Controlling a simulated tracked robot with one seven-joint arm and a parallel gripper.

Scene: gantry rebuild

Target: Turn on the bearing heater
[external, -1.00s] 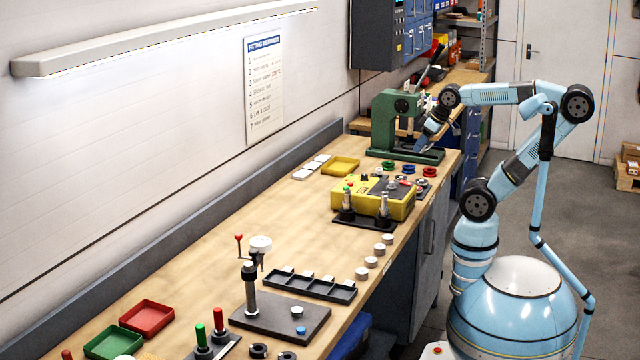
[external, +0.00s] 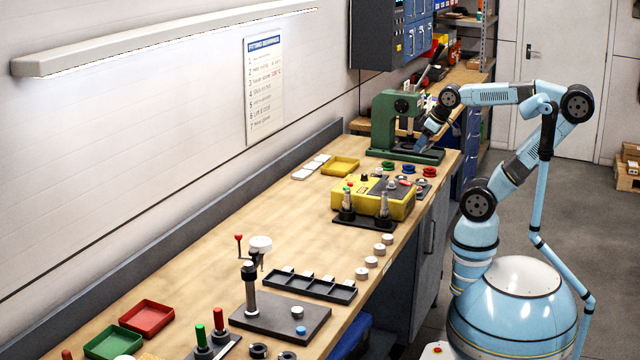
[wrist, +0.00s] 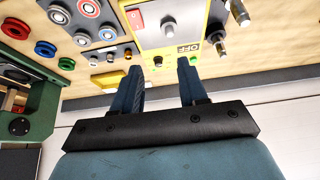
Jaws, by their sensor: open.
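The bearing heater appears to be the yellow box (external: 401,209) on the bench, with a grey top panel, posts and small knobs. My gripper (external: 421,147) is beyond the box, beside the green press. In the wrist view my gripper (wrist: 160,73) is open and empty, its fingertips below the panel and apart from the switch.
The green press (external: 384,124) stands close to my gripper. Coloured rings (external: 409,169) lie between press and heater. A yellow tray (external: 341,166) lies left of them. White cylinders (external: 371,262) line the front edge.

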